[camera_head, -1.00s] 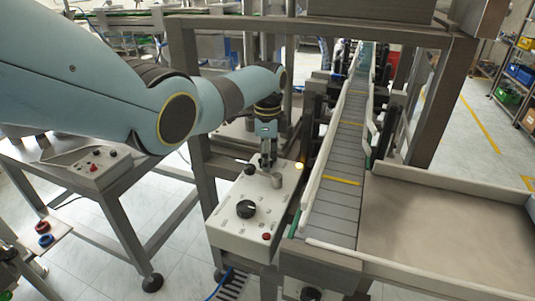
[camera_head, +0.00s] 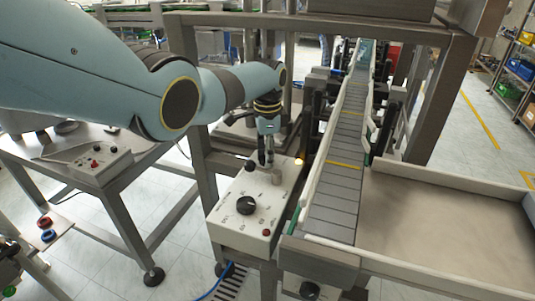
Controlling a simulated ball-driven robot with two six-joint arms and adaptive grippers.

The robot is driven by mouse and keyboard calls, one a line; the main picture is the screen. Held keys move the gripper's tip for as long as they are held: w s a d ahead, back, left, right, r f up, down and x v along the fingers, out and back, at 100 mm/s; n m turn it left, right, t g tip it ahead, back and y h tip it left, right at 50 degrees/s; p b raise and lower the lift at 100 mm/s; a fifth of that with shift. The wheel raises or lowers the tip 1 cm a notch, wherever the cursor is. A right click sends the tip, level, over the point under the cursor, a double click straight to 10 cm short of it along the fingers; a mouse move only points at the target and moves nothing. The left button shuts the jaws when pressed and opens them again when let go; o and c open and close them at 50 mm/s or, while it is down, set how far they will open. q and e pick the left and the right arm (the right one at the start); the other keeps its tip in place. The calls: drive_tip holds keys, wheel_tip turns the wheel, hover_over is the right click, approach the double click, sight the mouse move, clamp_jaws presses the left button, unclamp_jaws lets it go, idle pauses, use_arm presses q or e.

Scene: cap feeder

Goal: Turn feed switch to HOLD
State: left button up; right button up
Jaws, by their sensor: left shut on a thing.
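A light control box (camera_head: 226,228) stands beside the conveyor. On its top are a large black knob (camera_head: 246,205) towards the front, a red button (camera_head: 266,233) at the front right corner, and a small black knob (camera_head: 251,166) near the back. My left gripper (camera_head: 266,162) points down at the back of the box and is shut on a small upright part there, which the fingers mostly hide. I cannot tell which control it is or read the labels. A grey cylinder-like piece (camera_head: 277,175) shows just right of the fingers. My right gripper is not in view.
A second control box (camera_head: 88,162) sits on the left table.

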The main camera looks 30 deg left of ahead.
use_arm(q)
drive_tip(key=shift+w+r, duration=0.1)
drive_tip(key=o, duration=0.8)
drive_tip(key=shift+o, duration=0.2)
wheel_tip(320, 180, up, 12)
